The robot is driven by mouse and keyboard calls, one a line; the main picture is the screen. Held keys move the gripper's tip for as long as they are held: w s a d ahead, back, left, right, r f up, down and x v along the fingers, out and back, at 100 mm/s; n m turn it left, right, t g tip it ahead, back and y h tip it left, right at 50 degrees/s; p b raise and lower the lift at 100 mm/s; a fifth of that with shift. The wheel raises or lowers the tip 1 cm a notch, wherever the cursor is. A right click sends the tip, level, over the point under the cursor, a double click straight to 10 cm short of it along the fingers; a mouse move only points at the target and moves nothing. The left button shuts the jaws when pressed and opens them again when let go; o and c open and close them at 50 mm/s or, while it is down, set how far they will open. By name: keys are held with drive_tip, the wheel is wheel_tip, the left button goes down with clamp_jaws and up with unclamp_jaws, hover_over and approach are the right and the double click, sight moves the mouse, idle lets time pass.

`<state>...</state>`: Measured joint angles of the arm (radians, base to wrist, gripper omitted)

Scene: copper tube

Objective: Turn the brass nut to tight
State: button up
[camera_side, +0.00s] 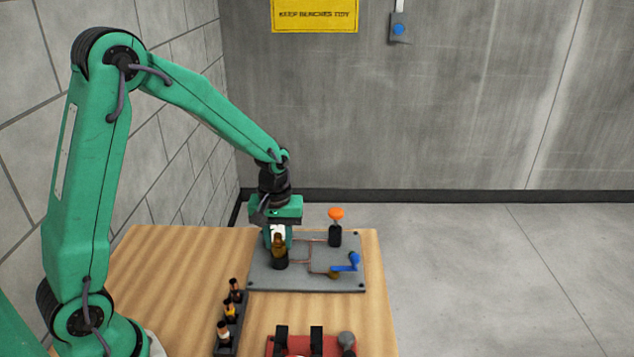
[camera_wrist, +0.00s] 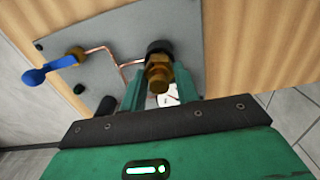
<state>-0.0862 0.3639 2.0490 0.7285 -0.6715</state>
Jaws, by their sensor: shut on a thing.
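The brass nut (camera_wrist: 158,72) sits on a black collar (camera_wrist: 160,47) on the grey panel and shows between my finger tips in the wrist view. In the side view the brass nut (camera_side: 279,243) stands upright at the panel's left side. My gripper (camera_side: 278,240) points down over it, and its green fingers (camera_wrist: 160,88) stand on either side of the nut, shut on it. The fingers partly hide the contact. A small white piece (camera_wrist: 172,97) with a red mark shows between the fingers; I cannot tell what it is.
The grey panel (camera_side: 305,280) on the wooden table carries copper tubing (camera_side: 309,256), an orange knob (camera_side: 336,214) and a blue lever (camera_side: 348,263). A dark rack (camera_side: 228,335) with several small bottles stands front left. A red fixture (camera_side: 300,345) is at the front edge.

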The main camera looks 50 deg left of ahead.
drive_tip(key=m, duration=0.3)
drive_tip(key=shift+m, duration=0.4)
drive_tip(key=m, duration=0.3)
drive_tip(key=shift+d+m, duration=0.1)
drive_tip(key=shift+m, duration=0.3)
drive_tip(key=m, duration=0.7)
drive_tip(key=shift+d, duration=0.1)
drive_tip(key=m, duration=0.6)
drive_tip(key=shift+m, duration=0.3)
drive_tip(key=m, duration=0.6)
drive_tip(key=shift+s+d, duration=0.1)
drive_tip(key=o, duration=1)
